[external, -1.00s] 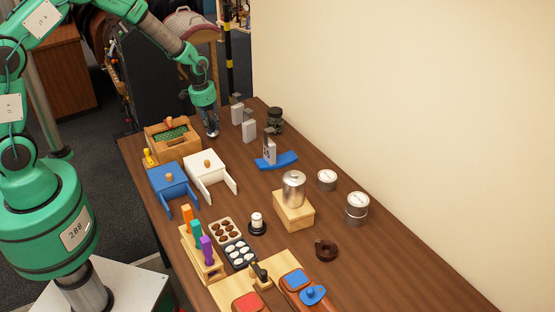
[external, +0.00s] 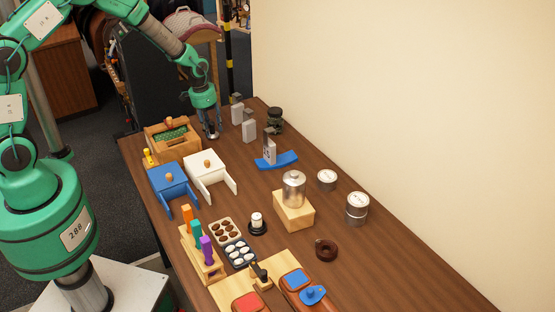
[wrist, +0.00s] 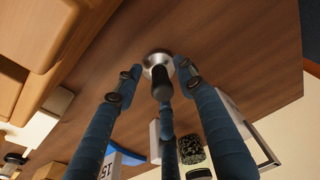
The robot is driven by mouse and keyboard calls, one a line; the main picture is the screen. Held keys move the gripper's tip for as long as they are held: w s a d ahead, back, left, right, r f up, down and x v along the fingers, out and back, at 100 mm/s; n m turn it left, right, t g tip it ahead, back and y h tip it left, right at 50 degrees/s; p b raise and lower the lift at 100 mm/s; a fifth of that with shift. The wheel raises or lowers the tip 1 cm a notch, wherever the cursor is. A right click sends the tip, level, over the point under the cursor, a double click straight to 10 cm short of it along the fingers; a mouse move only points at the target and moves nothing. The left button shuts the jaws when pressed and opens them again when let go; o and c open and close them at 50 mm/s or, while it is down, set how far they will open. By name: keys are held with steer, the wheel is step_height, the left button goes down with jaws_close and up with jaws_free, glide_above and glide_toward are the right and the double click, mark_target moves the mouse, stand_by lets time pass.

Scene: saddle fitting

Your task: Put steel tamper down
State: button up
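The steel tamper, with a round steel base and a dark handle, stands upright on the wooden table near its far left end in the external view (external: 212,136). In the wrist view its base (wrist: 157,59) rests on the wood and its handle points toward the camera. My gripper (external: 211,132) is low over it. In the wrist view my gripper (wrist: 158,72) has its blue fingers spread around the tamper, with gaps between the side fingertips and the handle. The gripper looks open. A third finger lies below the handle in that view.
A wooden box with a green inside (external: 185,152) stands left of the tamper. Grey blocks (external: 249,131) and a dark stacked jar (external: 275,118) stand to the right. A blue curved stand (external: 288,161) is nearer the camera. Bare table lies around the tamper.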

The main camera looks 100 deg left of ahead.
step_height(320, 180, up, 12)
steer(key=s+d+p, duration=0.1)
stand_by(0.6)
stand_by(0.9)
steer(key=w+d+r+m+t, duration=0.1)
steer(key=w+d+r, duration=0.2)
steer(key=d+r, duration=0.65)
steer(key=w+d+r+m, duration=0.25)
steer(key=d+r, duration=0.35)
steer(key=d, duration=0.6)
steer(key=w+d+r+m+t, duration=0.1)
steer(key=w+d+r, duration=0.2)
steer(key=d+r, duration=0.6)
steer(key=s+d+r+m, duration=0.1)
steer(key=s+d, duration=0.4)
steer(key=d, duration=0.4)
steer(key=s+d+r+m+t, duration=0.1)
steer(key=s+d+r+m, duration=0.1)
steer(key=s+d, duration=0.3)
steer(key=s+d+r+m+t+h, duration=0.1)
steer(key=s+d, duration=0.5)
steer(key=d, duration=0.8)
steer(key=shift+r, duration=0.4)
